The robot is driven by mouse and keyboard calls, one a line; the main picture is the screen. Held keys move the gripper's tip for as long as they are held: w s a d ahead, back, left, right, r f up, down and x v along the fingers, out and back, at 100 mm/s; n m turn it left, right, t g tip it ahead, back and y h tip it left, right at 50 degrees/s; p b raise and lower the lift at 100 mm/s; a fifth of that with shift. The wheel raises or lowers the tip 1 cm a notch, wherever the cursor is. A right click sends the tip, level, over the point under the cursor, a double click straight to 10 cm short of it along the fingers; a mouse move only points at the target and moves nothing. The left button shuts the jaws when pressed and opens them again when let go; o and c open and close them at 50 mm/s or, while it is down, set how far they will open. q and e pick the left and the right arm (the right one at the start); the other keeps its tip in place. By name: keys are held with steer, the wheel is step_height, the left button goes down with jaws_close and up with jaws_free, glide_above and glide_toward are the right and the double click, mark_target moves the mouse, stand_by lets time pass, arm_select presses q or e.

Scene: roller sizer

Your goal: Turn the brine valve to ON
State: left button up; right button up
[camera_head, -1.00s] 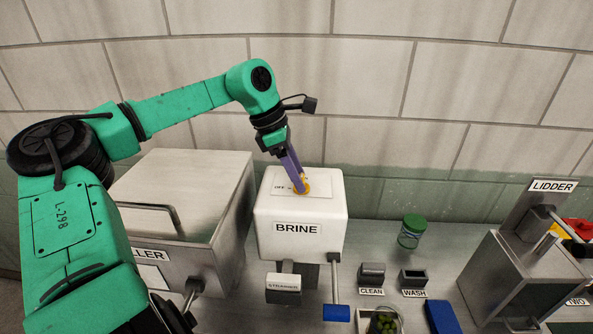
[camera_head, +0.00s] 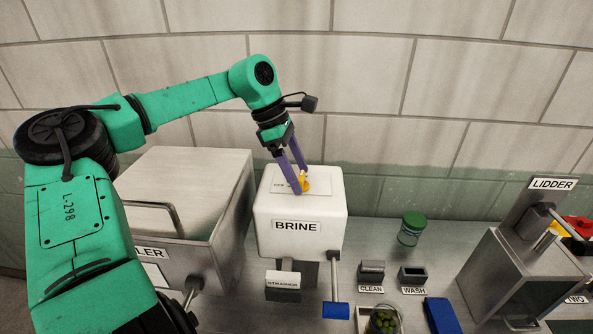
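The white brine tank (camera_head: 265,230), labelled BRINE, stands on the counter left of the picture's middle. The yellow valve (camera_head: 305,185) sits on its top, beside a label plate (camera_head: 281,187) that is too small to read fully. My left gripper (camera_head: 301,188) reaches down from above with its purple fingers spread apart at the valve. One finger is in front of the valve and partly hides it; I cannot tell whether either finger touches it. My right gripper is not in view.
A steel box (camera_head: 190,175) stands left of the tank. A blue-ended lever (camera_head: 336,311) hangs at the tank's front, near the STRAINER block (camera_head: 283,284). A green-lidded jar (camera_head: 411,229) and the LIDDER machine (camera_head: 520,265) stand to the right. A strip of counter right of the tank is clear.

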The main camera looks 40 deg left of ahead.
arm_select(q)
steer(key=shift+w+d, duration=0.1)
steer(key=b+v, duration=0.2)
steer(key=v, duration=1.2)
steer(key=shift+r, duration=0.3)
